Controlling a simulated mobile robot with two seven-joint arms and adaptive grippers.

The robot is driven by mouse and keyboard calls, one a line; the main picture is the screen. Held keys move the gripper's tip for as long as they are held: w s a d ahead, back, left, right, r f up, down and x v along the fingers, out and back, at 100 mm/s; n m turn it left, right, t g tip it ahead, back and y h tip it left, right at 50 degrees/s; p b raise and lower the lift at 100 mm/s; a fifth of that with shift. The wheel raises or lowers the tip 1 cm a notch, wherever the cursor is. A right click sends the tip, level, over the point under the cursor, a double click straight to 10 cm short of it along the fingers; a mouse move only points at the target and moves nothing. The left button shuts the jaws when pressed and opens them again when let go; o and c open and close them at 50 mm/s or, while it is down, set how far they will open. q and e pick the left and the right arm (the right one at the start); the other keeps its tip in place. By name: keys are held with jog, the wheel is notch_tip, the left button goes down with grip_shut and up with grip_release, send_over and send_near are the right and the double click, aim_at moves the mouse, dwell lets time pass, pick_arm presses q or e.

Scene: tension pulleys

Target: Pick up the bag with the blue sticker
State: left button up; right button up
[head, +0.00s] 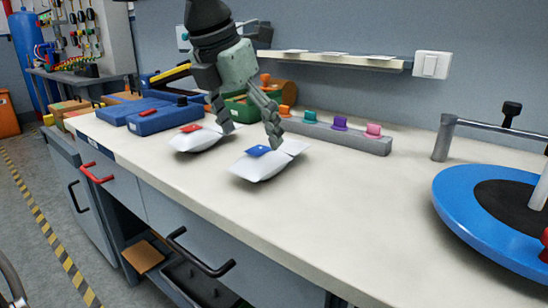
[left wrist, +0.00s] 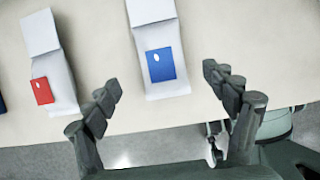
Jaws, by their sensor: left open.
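The white bag with the blue sticker (head: 262,168) lies flat on the white worktop. In the left wrist view the same bag (left wrist: 169,92) lies between and just beyond my open fingers. My left gripper (head: 252,136) is open and empty, pointing down over the two bags, with one finger close to the blue-sticker bag. I cannot tell whether that finger touches it. A second white bag with a red sticker (head: 196,138) lies to the left; it also shows in the left wrist view (left wrist: 55,75). My right gripper is in no view.
A grey block with coloured knobs (head: 340,135) stands behind the bags. Blue cases (head: 160,115) are at the left. A blue disc-shaped device (head: 480,225) stands at the right. The worktop between the bags and the disc is clear.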

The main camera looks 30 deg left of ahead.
aim_at(258, 151)
pick_arm(q)
jog(key=shift+x, duration=0.95)
jog(key=x, duration=0.5)
jog(key=shift+d, duration=0.1)
jog(key=c, duration=1.3)
jog(key=shift+c, duration=0.4)
jog(key=shift+r, duration=0.2)
